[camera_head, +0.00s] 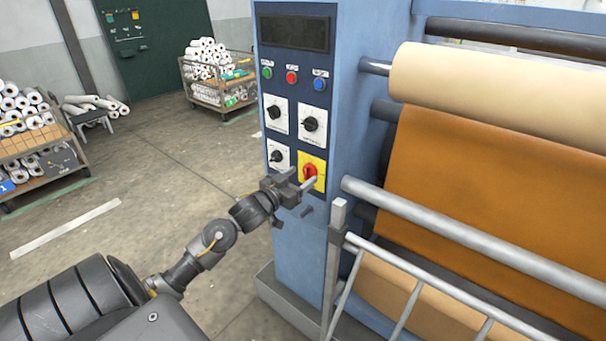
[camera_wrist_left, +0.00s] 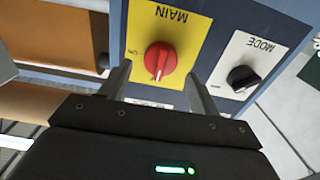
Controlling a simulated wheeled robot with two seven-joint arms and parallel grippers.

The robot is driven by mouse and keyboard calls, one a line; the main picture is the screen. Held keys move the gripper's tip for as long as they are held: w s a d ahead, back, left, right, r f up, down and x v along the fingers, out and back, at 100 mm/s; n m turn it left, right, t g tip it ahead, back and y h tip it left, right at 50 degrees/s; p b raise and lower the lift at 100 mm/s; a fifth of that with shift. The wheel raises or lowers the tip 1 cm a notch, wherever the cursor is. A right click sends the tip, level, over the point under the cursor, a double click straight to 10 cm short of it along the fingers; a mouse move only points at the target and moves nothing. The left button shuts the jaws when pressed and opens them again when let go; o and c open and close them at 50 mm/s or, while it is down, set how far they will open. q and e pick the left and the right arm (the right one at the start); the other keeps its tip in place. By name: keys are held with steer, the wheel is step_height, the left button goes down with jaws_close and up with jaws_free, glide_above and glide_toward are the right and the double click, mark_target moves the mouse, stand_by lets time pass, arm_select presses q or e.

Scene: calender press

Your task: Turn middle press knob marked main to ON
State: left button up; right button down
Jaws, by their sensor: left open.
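The MAIN knob is a red rotary knob (camera_head: 310,170) on a yellow plate (camera_head: 318,160), low on the blue press's control panel. In the left wrist view the red knob (camera_wrist_left: 160,57) sits on the yellow plate (camera_wrist_left: 190,25) under the word MAIN, with a gap between it and my fingers. My left gripper (camera_head: 303,178) is open in front of the knob; in the wrist view its two fingers (camera_wrist_left: 158,85) stand either side of the knob's lower part, apart from it. Which mark the knob points at is too small to tell. My right gripper is not in view.
A black MODE knob (camera_wrist_left: 240,78) on a white plate is beside the yellow plate. More black knobs (camera_head: 311,124) and coloured buttons (camera_head: 291,77) sit above. A metal guard rail (camera_head: 420,287) and rollers are to the right. Open floor (camera_head: 150,190) lies left.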

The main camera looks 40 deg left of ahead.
arm_select(q)
steer(key=shift+w, duration=0.9)
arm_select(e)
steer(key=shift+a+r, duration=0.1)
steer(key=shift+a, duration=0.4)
